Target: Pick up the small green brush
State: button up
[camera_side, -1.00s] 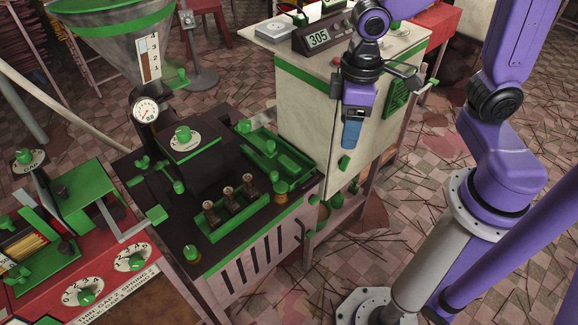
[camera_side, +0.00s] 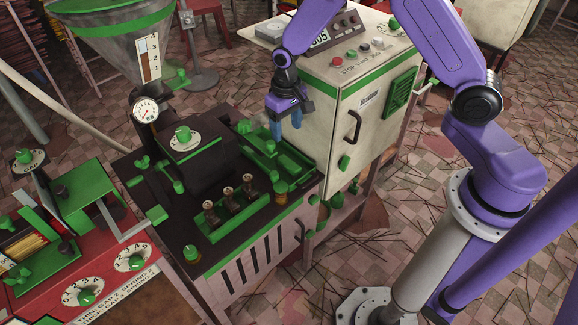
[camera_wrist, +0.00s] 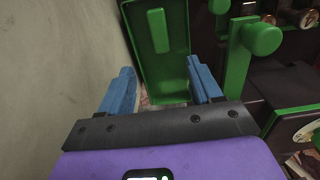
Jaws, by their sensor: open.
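My gripper (camera_side: 286,125) is open, its blue fingers pointing down above the back end of a green tray (camera_side: 297,162) on the dark machine top. In the wrist view the fingers of my gripper (camera_wrist: 160,80) stand apart with nothing held between them. The tray (camera_wrist: 175,75) shows beyond and between them. A small green bar-shaped piece (camera_wrist: 158,30) lies in the tray; it may be the green brush, but no bristles can be made out. In the side view I cannot pick out the brush for certain among the green parts.
A white cabinet (camera_side: 335,130) stands close to the right of the tray. A green knob on a post (camera_wrist: 262,38) rises right of the fingers in the wrist view. A green rack with several brown-and-metal pieces (camera_side: 237,217) sits in front.

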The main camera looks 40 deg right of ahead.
send_over(288, 162)
jog(key=f, duration=0.8)
jog(key=shift+w+f, duration=0.2)
jog(key=shift+f, duration=0.1)
jog(key=shift+s+f, duration=0.2)
jog(key=shift+f, duration=2.45)
jog(key=c, duration=1)
jog(key=shift+r, duration=0.1)
jog(key=shift+c, duration=0.2)
notch_tip(288, 162, up, 10)
jog(key=shift+f, duration=0.1)
